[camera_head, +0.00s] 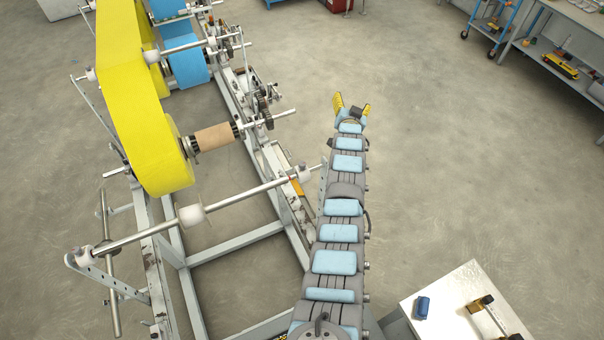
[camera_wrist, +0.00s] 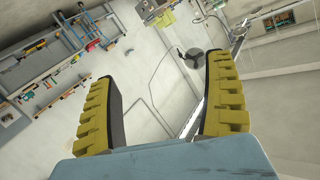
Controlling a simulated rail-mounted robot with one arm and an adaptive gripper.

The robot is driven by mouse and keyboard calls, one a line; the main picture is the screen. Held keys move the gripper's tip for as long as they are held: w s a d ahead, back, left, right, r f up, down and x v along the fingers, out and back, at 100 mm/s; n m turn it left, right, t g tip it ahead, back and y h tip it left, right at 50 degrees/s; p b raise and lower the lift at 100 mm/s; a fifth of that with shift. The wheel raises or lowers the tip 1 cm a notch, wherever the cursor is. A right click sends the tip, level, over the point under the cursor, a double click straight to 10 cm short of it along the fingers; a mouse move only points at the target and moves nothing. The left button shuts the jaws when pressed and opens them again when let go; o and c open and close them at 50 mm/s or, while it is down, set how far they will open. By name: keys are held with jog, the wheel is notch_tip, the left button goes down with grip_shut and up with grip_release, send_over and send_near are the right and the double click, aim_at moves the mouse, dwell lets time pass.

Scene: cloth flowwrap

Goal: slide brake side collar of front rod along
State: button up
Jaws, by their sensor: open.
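The front rod (camera_head: 240,196) is a bare metal bar lying across the near end of the frame, in the head view. A white collar (camera_head: 192,215) with a wide flange sits around it, left of its middle. Another white piece (camera_head: 305,173) is at the rod's right end by the frame; I cannot tell whether it is a collar or a support. I cannot tell which side is the brake side. My gripper (camera_head: 352,107) is open and empty, over the floor right of the frame and apart from the rod. Its yellow fingers also show spread in the wrist view (camera_wrist: 160,100).
Behind the front rod, a yellow roll (camera_head: 165,155) and a cardboard core (camera_head: 214,137) sit on another rod. A blue roll (camera_head: 186,58) is farther back. A white-topped table (camera_head: 440,300) stands at the lower right. The floor (camera_head: 430,160) right of my arm is clear.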

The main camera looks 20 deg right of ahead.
jog(key=s+d+f+m+g+y, duration=0.1)
jog(key=s+d+f+m+g, duration=0.1)
jog(key=d+m+g, duration=0.15)
jog(key=m+g+y+b, duration=0.35)
jog(key=g+y, duration=0.45)
jog(key=y, duration=0.4)
send_near(303, 173)
jog(key=f+p, duration=0.1)
jog(key=f, duration=0.1)
jog(key=w+a+f+p, duration=0.1)
jog(key=f, duration=0.1)
jog(key=w+f+p, duration=0.1)
jog(key=f, duration=0.1)
jog(key=shift+a+f+p, duration=0.2)
jog(key=shift+f+p, duration=0.05)
jog(key=shift+p, duration=0.1)
jog(key=shift+x, duration=2.2)
jog(key=shift+w+a+f, duration=0.25)
jog(key=shift+w+f, duration=0.05)
jog(key=shift+f, duration=0.2)
jog(key=c, duration=1.3)
jog(key=shift+o, duration=0.2)
jog(key=shift+b, duration=0.3)
